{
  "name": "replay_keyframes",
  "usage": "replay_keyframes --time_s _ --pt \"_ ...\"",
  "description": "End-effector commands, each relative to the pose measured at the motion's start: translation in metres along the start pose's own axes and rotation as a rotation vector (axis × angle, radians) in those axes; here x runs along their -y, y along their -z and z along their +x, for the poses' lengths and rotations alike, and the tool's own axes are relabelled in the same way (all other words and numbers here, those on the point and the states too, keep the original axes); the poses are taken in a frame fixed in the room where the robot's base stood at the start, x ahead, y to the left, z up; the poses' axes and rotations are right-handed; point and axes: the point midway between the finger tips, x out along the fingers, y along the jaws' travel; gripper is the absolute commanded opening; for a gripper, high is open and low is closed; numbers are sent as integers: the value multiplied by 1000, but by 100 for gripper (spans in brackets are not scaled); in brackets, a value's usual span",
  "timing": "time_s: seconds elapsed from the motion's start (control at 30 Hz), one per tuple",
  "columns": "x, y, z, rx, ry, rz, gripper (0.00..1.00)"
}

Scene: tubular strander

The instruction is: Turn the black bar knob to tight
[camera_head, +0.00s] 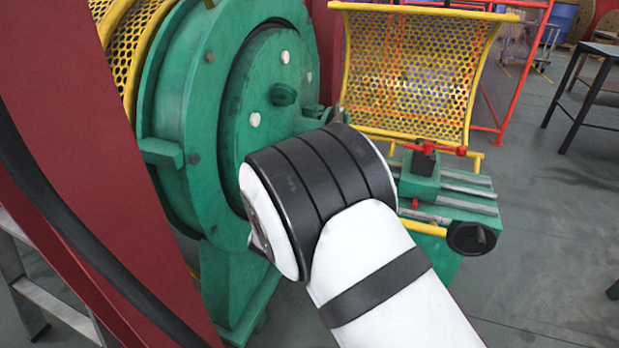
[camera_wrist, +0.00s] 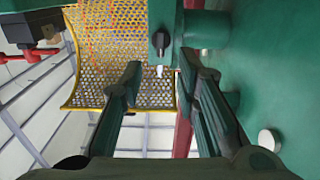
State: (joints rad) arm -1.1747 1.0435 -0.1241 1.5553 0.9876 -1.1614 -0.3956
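In the wrist view a small black bar knob (camera_wrist: 160,41) sits on a green block (camera_wrist: 146,12), upright in the picture. A small white piece shows just below it. My gripper (camera_wrist: 160,73) is open and empty, its two dark fingers spread either side of the knob's line. The knob appears beyond the fingertips, and I see no contact. In the head view my white and black wrist hides the gripper and most of the area around the knob. The green round machine face (camera_head: 270,95) stands behind my wrist.
The green plate with a white bolt (camera_wrist: 269,139) fills the right side. A yellow perforated guard (camera_head: 410,70), a green slide with red handles (camera_head: 424,163) and a black handwheel (camera_head: 471,238) stand to the right.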

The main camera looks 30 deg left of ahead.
Motion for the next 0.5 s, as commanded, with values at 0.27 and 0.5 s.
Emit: replay_keyframes --time_s 0.27,0.5 --pt "0 0 -23 -1 0 0 29" --pt "0 0 -24 -1 0 0 29"
